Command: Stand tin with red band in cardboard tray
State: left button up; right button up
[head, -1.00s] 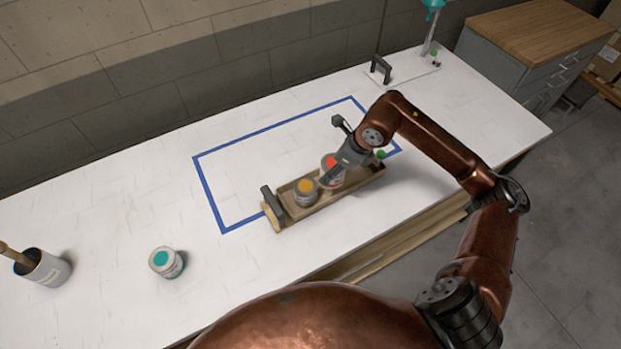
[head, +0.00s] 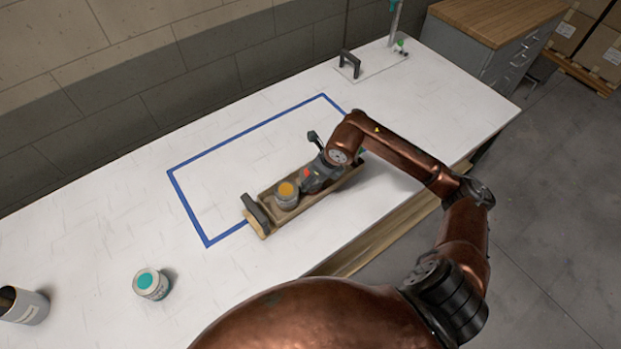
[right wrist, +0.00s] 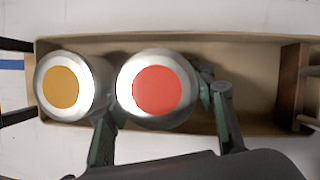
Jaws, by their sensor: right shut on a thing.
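The tin with the red top (right wrist: 156,92) is between the fingers of my right gripper (right wrist: 163,108), which is shut on it. In the head view my right gripper (head: 315,177) mostly hides this tin, and its band is not visible. The tin is upright within the outline of the cardboard tray (right wrist: 250,75), beside a tin with a yellow-orange top (right wrist: 62,88) at the tray's left end. I cannot tell whether its base touches the tray floor. My left gripper is not in view.
The tray has a dark handle (head: 256,210) at its left end and free room right of the red-topped tin. Blue tape (head: 188,206) outlines a mostly clear area behind the tray.

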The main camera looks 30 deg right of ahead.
jog(key=shift+f, duration=0.2)
jog(key=o, duration=1)
jog(key=shift+r, duration=0.1)
jog(key=shift+r, duration=0.25)
jog(key=v, duration=1.1)
jog(key=shift+s+r+p, duration=0.25)
jog(key=shift+r+p, duration=0.05)
jog(key=shift+p, duration=0.05)
